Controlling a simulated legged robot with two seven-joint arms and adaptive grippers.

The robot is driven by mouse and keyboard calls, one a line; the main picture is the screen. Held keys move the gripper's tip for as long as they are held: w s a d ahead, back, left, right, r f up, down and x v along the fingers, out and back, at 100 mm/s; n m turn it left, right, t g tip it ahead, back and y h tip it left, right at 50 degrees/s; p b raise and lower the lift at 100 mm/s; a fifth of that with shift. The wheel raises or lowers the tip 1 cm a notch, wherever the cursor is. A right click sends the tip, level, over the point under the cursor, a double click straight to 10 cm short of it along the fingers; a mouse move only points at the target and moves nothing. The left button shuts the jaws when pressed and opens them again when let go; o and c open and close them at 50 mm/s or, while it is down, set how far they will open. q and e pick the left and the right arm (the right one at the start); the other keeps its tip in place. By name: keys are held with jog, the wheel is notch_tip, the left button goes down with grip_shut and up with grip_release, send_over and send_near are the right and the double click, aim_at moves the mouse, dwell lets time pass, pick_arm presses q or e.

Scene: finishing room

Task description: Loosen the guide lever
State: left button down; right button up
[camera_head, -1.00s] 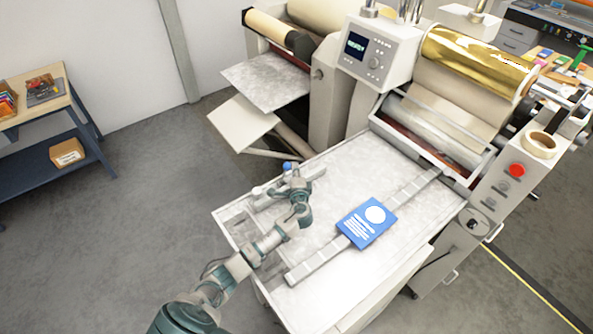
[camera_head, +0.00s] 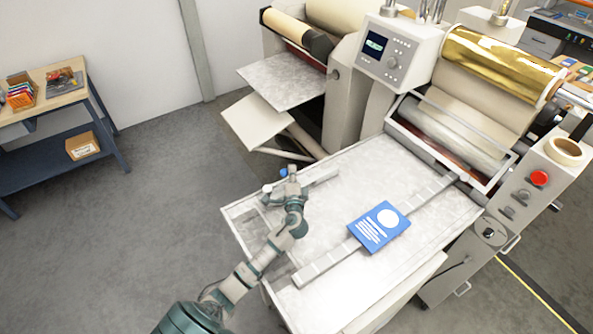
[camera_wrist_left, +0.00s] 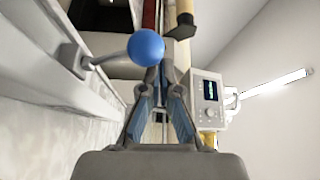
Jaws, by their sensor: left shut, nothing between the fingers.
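The guide lever shows its blue ball knob (camera_head: 283,172) at the far left edge of the feed table, beside a pale side guide (camera_head: 322,178). In the wrist view the blue ball (camera_wrist_left: 146,47) is large and close, on a grey lever arm (camera_wrist_left: 105,59) that runs to the guide rail at left. My left gripper (camera_head: 291,170) is shut and empty, just right of the ball in the head view. In the wrist view its fingers (camera_wrist_left: 160,80) lie just below and behind the ball; contact cannot be told. My right gripper is not in view.
A blue printed card (camera_head: 379,227) lies on a slotted strip across the feed table (camera_head: 400,180). The laminator with gold roll (camera_head: 500,62) and control panel (camera_head: 388,50) stands behind. A shelf bench (camera_head: 55,115) is at left; the floor between is clear.

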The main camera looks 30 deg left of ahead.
pick_arm(q)
jog(key=shift+s+a+f, duration=0.1)
jog(key=shift+s+f, duration=0.05)
jog(key=shift+s, duration=0.15)
jog(key=shift+s, duration=0.1)
dwell(0.4)
jog(key=shift+f, duration=0.1)
jog(key=shift+s, duration=0.2)
jog(key=v, duration=1)
jog(key=shift+s+d+f, duration=0.1)
jog(key=shift+d+f, duration=0.05)
jog(key=shift+d, duration=0.15)
jog(key=shift+s+d, duration=0.4)
jog(key=shift+d, duration=0.2)
jog(key=shift+a, duration=0.2)
